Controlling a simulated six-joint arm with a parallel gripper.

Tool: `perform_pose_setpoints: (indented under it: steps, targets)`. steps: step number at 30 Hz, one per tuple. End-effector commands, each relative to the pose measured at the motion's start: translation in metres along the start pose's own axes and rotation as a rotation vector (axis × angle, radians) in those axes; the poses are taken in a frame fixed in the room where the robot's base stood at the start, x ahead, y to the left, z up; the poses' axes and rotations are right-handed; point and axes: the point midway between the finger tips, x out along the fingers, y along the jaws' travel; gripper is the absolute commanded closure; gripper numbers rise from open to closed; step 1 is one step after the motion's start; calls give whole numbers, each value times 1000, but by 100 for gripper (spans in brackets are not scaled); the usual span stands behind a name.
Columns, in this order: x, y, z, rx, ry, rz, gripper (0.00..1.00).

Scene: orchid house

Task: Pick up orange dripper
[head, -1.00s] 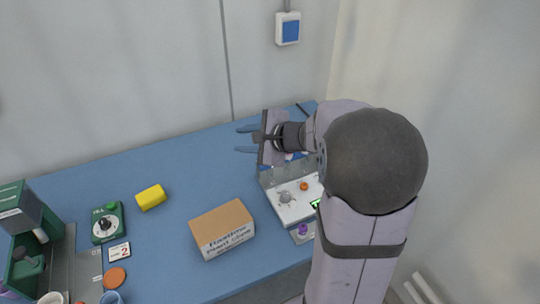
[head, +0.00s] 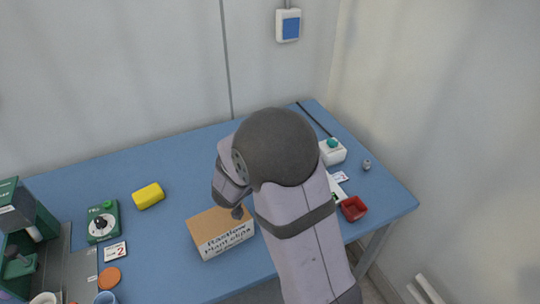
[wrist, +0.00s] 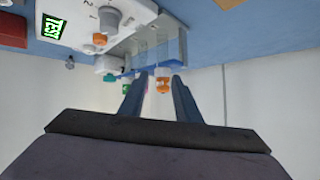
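In the wrist view my gripper (wrist: 160,77) is open, its two blue fingers apart with empty space between them. A small orange-and-white item (wrist: 163,83), seemingly the orange dripper, shows between the fingertips. It looks farther off than the fingers, by a clear rack (wrist: 155,45), and nothing grips it. Its full shape is too small to tell. In the head view my arm hides the gripper, the rack and this item.
A white device with a lit display (wrist: 53,27) and an orange knob (wrist: 100,39) is beside the rack. The head view shows a cardboard box (head: 222,233), yellow sponge (head: 148,196), red tray (head: 353,208), white box with green button (head: 332,151) and orange disc (head: 109,278).

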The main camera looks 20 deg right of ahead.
Motion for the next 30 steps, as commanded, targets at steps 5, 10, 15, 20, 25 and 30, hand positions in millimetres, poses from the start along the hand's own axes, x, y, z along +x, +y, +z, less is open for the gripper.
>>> perform_pose_setpoints:
  steps: [5,10,15,20,25,30]
  targets:
    - [-9,-8,-10,-113,122,5,70]
    - [-13,-11,-15,-147,166,10,70]
    - [-9,-10,-17,-147,168,12,70]
    - [4,-10,-19,-144,166,13,70]
    - [8,-11,-19,-145,166,10,70]
    - [18,-10,-24,-145,166,13,70]
